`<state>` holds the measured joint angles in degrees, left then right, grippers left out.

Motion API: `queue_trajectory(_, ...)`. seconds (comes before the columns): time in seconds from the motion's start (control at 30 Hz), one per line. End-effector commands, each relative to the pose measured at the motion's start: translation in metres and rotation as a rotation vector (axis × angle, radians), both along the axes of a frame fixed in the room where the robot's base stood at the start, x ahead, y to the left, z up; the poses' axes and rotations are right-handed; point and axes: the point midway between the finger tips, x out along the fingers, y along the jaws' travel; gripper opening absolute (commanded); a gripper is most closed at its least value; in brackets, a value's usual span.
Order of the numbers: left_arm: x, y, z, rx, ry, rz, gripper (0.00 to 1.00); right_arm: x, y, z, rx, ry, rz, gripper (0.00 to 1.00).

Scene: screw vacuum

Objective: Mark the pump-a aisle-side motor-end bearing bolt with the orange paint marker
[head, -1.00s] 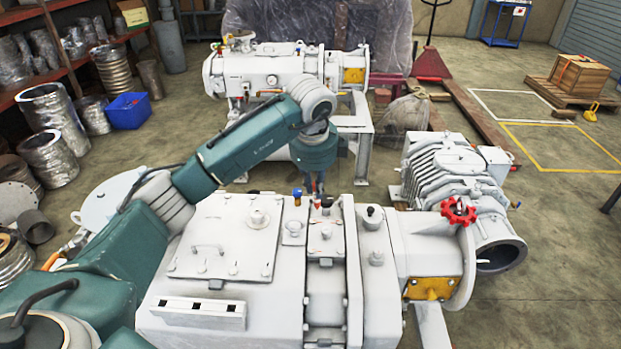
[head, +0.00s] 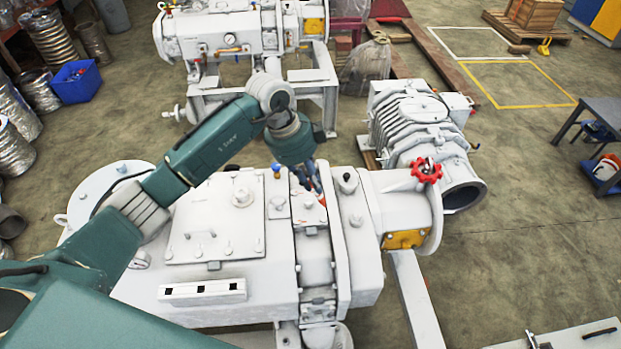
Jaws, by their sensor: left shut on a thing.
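A large white pump (head: 183,250) fills the middle of the view, with a flat bolted lid, a red handwheel (head: 426,169) and a yellow plate (head: 404,240) at its right end. My left arm reaches in from the left over the pump. My left gripper (head: 316,184) points down just above the pump's top, near the narrow section right of the lid. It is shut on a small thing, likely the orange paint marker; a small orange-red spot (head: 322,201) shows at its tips. Whether it touches the pump, and which bolt is the bearing bolt, I cannot tell. My right gripper is out of view.
A second white pump (head: 215,30) on a frame stands behind. A ribbed grey blower (head: 415,125) stands at the right. A blue bin (head: 76,82) and wrapped cylinders are at the left. A grey table (head: 603,112) is at the far right. Open floor lies at the right.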

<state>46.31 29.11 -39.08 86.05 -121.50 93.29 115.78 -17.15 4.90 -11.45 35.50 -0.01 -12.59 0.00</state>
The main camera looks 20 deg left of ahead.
Motion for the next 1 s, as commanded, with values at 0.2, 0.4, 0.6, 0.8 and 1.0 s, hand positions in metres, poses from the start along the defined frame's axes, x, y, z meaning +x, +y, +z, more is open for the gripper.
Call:
queue_trajectory(0.2,0.0,0.001,-0.007,0.0,0.002,0.006,0.0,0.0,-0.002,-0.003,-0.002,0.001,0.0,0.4)
queue_trajectory(0.4,0.0,0.001,-0.025,0.0,0.002,0.006,0.0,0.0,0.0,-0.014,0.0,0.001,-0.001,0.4)
queue_trajectory(0.6,0.0,0.001,-0.041,0.001,0.002,0.006,0.0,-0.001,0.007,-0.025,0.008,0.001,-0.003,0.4)
queue_trajectory(0.8,0.0,0.001,-0.048,0.0,0.001,0.006,0.0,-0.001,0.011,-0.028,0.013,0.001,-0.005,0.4)
queue_trajectory(1.0,0.0,0.001,-0.047,0.0,0.002,0.006,0.0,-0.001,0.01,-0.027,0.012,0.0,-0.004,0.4)
